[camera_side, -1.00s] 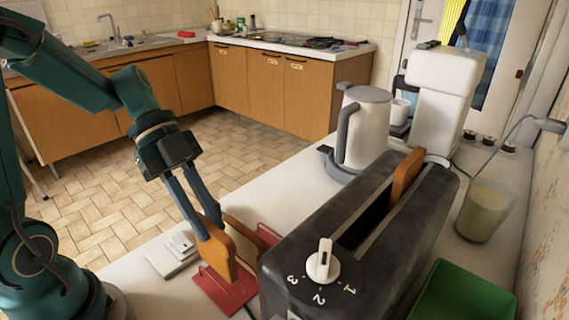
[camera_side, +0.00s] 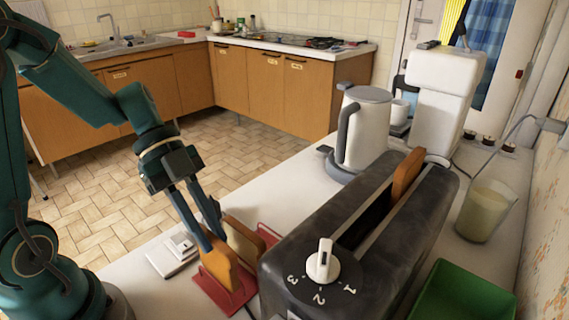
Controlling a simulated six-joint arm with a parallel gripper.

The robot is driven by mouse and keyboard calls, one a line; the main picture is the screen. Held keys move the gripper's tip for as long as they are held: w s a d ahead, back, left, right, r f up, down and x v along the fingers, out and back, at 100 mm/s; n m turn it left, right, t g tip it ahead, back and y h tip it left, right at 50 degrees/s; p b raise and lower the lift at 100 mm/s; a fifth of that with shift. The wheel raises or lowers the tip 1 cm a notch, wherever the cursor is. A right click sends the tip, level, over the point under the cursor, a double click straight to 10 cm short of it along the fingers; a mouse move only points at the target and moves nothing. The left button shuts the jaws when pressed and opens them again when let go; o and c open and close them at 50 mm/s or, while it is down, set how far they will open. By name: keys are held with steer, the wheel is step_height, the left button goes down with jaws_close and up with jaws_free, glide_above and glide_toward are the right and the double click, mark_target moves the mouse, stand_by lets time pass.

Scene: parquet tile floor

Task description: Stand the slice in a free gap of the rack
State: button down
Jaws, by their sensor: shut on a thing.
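My gripper (camera_side: 211,245) is shut on an orange-brown slice (camera_side: 223,264). The slice stands on edge, low in the near part of the red rack (camera_side: 219,291). One finger shows in front of the slice and the other behind it. Its lower edge is within the rack; I cannot tell whether it touches the bottom. A paler slice (camera_side: 244,244) stands just behind it in the rack. Another slice (camera_side: 406,176) sticks up from a slot of the dark toaster (camera_side: 352,243).
The toaster stands close to the right of the rack. A white block-like dish (camera_side: 174,255) lies left of the rack. A kettle (camera_side: 363,132), coffee machine (camera_side: 437,100), jug (camera_side: 485,211) and green bin (camera_side: 463,297) stand farther right. The counter behind the rack is clear.

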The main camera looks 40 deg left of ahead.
steer(key=shift+f, duration=0.8)
steer(key=c, duration=0.8)
jaws_free()
steer(key=shift+o, duration=0.2)
steer(key=shift+v, duration=2.6)
